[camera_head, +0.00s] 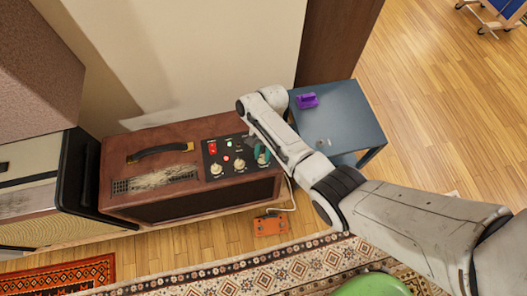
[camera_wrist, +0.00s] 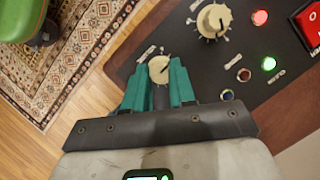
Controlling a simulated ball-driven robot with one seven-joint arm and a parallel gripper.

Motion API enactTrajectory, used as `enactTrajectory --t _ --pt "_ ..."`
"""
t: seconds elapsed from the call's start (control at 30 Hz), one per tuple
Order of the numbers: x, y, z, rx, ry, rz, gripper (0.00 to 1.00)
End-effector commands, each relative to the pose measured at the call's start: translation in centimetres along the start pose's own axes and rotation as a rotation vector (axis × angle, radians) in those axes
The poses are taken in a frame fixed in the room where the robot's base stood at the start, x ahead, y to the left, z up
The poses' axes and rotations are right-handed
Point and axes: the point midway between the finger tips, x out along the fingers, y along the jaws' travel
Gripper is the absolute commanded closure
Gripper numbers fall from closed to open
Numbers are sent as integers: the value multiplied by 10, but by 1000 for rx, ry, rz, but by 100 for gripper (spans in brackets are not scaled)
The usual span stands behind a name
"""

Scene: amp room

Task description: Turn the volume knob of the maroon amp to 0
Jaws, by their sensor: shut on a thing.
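The maroon amp (camera_head: 118,160) stands against the wall in the head view, with a black control panel at its right end. Cream knobs sit on the panel, one of them (camera_head: 215,169) towards its left. My gripper (camera_head: 262,155) is at the rightmost knob. In the wrist view, the teal fingers of my gripper (camera_wrist: 159,82) are shut on a cream knob (camera_wrist: 158,69), one on each side. A dark pointer line on it slants to the upper right. Another cream knob (camera_wrist: 214,20) is beyond it. The labels are too small to read.
A red switch (camera_wrist: 309,27) and red and green lights are on the panel. A blue-grey table (camera_head: 340,118) with a purple object (camera_head: 307,100) stands right of the amp. An orange pedal (camera_head: 270,225) lies on the floor in front. A cream-and-black amp (camera_head: 40,195) is at left.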

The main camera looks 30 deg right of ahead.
Motion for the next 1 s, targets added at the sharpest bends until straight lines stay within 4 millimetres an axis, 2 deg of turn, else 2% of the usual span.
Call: enactTrajectory --t 0.6,1.0 --pt "1 -4 2 -511 15 214 100" --pt "2 -5 2 -684 20 285 100"
